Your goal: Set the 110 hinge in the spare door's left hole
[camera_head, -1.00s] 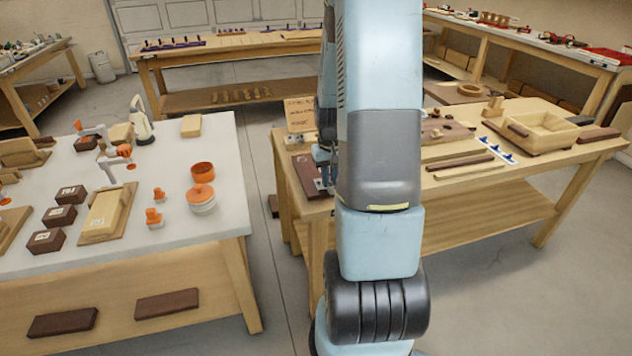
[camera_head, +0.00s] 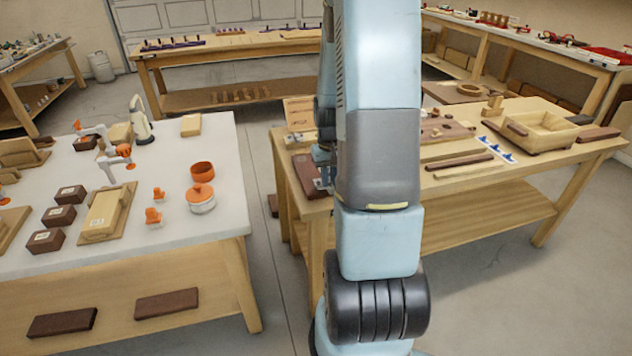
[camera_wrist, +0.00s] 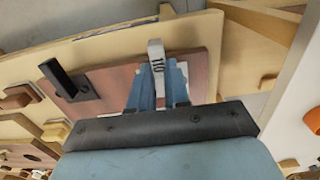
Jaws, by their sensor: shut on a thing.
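My gripper (camera_wrist: 160,76) is shut on a pale grey metal hinge marked 110 (camera_wrist: 156,50), which sticks out past the fingertips in the wrist view. A brown panel (camera_wrist: 120,76), which looks like the spare door, lies beneath the fingers on the bench. The hinge overlaps the panel's far edge in this view; I cannot tell whether they touch. The holes are not visible, so the left hole may be hidden by my fingers. In the head view the brown panel (camera_head: 303,176) lies at the bench's left end, partly hidden by my arm.
A black L-shaped piece (camera_wrist: 68,80) stands on the panel's left part. The wooden bench (camera_head: 455,192) also holds a wooden tray (camera_head: 542,130) and a white strip with blue pieces (camera_head: 497,148). An upright wooden board (camera_head: 299,112) stands behind the panel. A white table (camera_head: 225,215) is across a narrow gap.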

